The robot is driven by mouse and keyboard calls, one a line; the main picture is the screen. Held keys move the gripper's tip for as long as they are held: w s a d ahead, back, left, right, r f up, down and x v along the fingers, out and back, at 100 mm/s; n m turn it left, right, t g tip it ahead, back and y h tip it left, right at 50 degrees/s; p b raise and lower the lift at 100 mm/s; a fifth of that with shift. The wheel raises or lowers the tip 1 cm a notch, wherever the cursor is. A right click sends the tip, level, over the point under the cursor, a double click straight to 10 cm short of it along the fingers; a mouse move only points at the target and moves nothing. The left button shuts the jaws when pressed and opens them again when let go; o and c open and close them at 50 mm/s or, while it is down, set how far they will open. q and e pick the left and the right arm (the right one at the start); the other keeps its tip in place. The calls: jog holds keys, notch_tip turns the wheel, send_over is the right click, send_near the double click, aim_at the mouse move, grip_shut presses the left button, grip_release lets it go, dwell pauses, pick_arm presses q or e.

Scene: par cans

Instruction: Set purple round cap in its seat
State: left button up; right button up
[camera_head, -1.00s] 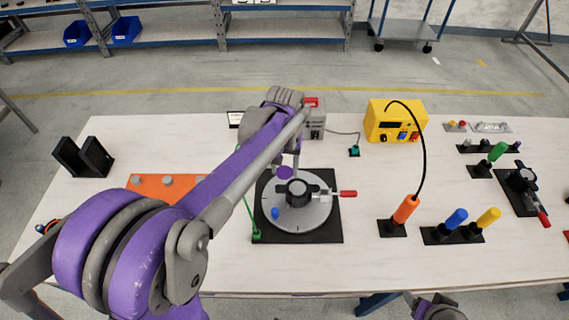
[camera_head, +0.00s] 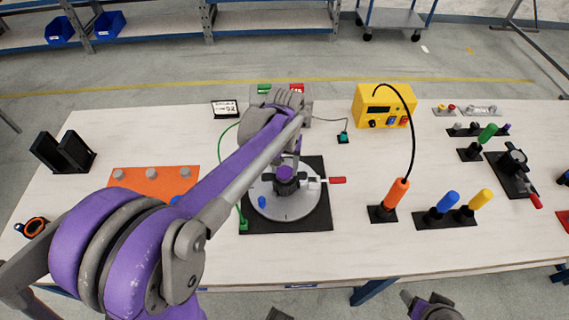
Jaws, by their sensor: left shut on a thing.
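The purple round cap (camera_head: 284,173) shows in the head view at the top of the black hub (camera_head: 286,187) in the middle of the grey round plate (camera_head: 284,206). My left gripper (camera_head: 287,163) is shut on the cap from above and behind. Its fingers are partly hidden by my own arm. I cannot tell whether the cap is touching the hub or just above it. My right gripper (camera_head: 432,306) shows only in part at the bottom edge, and its jaws cannot be made out.
A red-tipped clamp handle (camera_head: 337,180) sticks out right of the hub. A small blue piece (camera_head: 262,202) is on the plate. An orange board (camera_head: 135,182) lies left. An orange handle (camera_head: 397,192) with a black cable and a yellow box (camera_head: 384,106) stand right. Table front is clear.

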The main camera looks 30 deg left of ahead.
pick_arm(q)
jog(key=shift+f, duration=0.65)
dwell(0.3)
jog(key=o, duration=1)
jog(key=o, duration=0.4)
jog(key=shift+d, duration=0.1)
notch_tip(320, 180, up, 11)
jog(key=shift+a, duration=0.2)
